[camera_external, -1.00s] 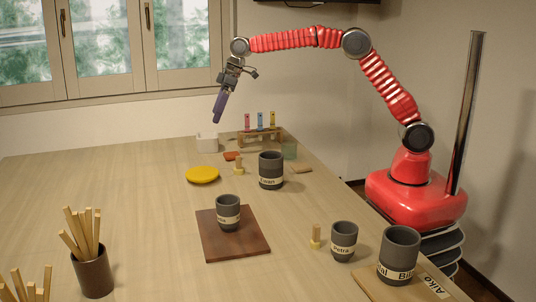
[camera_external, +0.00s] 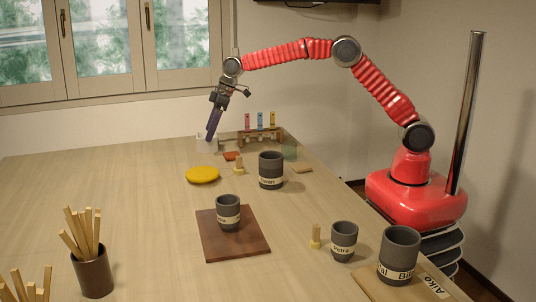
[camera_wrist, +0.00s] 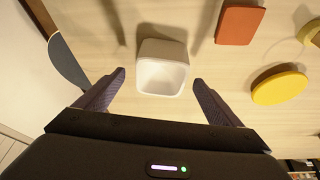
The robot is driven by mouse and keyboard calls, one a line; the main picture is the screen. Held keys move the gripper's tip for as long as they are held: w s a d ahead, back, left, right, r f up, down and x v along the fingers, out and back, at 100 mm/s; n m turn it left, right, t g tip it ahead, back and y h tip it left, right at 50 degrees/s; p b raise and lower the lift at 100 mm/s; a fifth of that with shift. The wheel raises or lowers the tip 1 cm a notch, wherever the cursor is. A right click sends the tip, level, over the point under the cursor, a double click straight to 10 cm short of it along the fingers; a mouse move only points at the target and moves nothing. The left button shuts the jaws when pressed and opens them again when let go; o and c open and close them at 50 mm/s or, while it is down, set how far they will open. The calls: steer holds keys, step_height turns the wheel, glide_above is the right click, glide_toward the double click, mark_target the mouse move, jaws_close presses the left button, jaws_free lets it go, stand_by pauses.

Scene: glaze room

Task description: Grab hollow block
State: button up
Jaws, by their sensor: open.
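The hollow block is a white, open-topped piece that stands on the table near its far edge, and in the wrist view the hollow block (camera_wrist: 162,68) lies just ahead of and between my fingertips. In the external view the hollow block (camera_external: 203,144) is partly hidden behind my gripper (camera_external: 211,137). My gripper also shows in the wrist view (camera_wrist: 159,80), with its two dark purple fingers spread wide and nothing between them but the space at the block's near side.
A terracotta tile (camera_wrist: 240,26) and a yellow disc (camera_wrist: 280,86) lie to the right in the wrist view. Dark cups, including one on a brown board (camera_external: 235,247), stand nearer.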

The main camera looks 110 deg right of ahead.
steer(key=shift+x, duration=1.9)
steer(key=shift+a, duration=0.1)
steer(key=shift+c, duration=0.4)
steer(key=shift+r, duration=0.1)
steer(key=c, duration=1.4)
